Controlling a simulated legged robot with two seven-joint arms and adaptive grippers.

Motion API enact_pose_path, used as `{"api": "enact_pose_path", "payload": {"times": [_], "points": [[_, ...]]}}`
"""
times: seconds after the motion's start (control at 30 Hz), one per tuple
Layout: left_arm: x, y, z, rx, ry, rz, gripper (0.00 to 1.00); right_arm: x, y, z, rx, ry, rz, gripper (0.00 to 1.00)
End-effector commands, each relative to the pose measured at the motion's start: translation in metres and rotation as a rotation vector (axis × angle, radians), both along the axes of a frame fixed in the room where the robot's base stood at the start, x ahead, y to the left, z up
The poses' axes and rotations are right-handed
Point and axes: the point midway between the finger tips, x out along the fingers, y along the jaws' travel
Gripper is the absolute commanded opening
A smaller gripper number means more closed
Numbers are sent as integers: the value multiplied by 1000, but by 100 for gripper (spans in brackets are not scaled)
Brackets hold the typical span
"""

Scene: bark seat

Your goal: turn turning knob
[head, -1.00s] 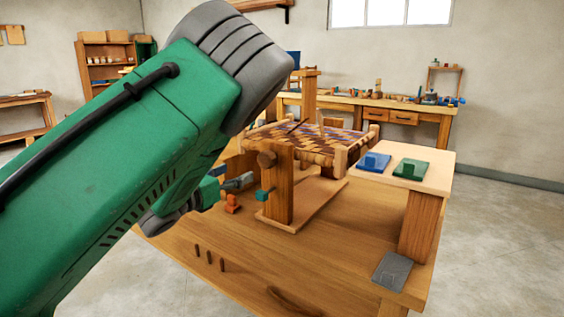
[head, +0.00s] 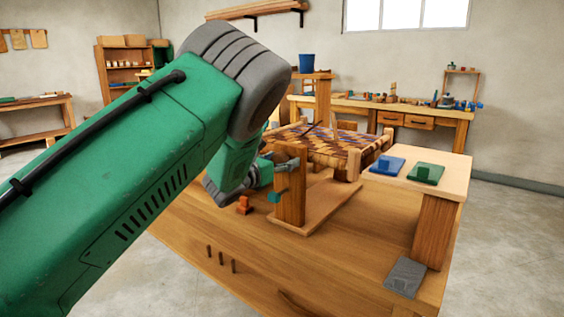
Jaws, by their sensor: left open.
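The wooden post (head: 290,205) stands upright on a flat wooden base on the workbench, with the woven bark seat (head: 340,150) behind it. My left gripper (head: 286,164) is at the upper left face of this post, where the round wooden turning knob sits. The gripper is open, and its grey fingers cover the knob, so I cannot tell whether they touch it. My green left arm fills the left of the head view. My right gripper is not in view.
A small teal piece (head: 273,197) sticks out of the post below the gripper. An orange piece (head: 244,205) lies left of the post. The front bench top is mostly clear.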

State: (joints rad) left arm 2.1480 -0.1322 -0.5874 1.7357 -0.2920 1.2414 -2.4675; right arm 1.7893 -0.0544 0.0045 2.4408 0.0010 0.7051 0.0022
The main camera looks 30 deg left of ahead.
Motion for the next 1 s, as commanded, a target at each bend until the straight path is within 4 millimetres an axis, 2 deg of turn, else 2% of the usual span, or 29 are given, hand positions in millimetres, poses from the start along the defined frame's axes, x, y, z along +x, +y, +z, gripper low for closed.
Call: {"api": "enact_pose_path", "payload": {"times": [0.1,0.13,0.2,0.27,0.67,1.0], "points": [[0,1,-1,-1,1,1,63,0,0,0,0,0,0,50],[0,1,-1,-1,1,1,56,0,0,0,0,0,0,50],[0,1,-1,-1,1,1,32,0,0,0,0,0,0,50],[0,1,-1,0,1,1,13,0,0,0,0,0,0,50],[-1,2,-1,-42,4,3,13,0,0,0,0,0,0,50],[-1,2,-1,-270,22,2,13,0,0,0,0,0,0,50]]}}
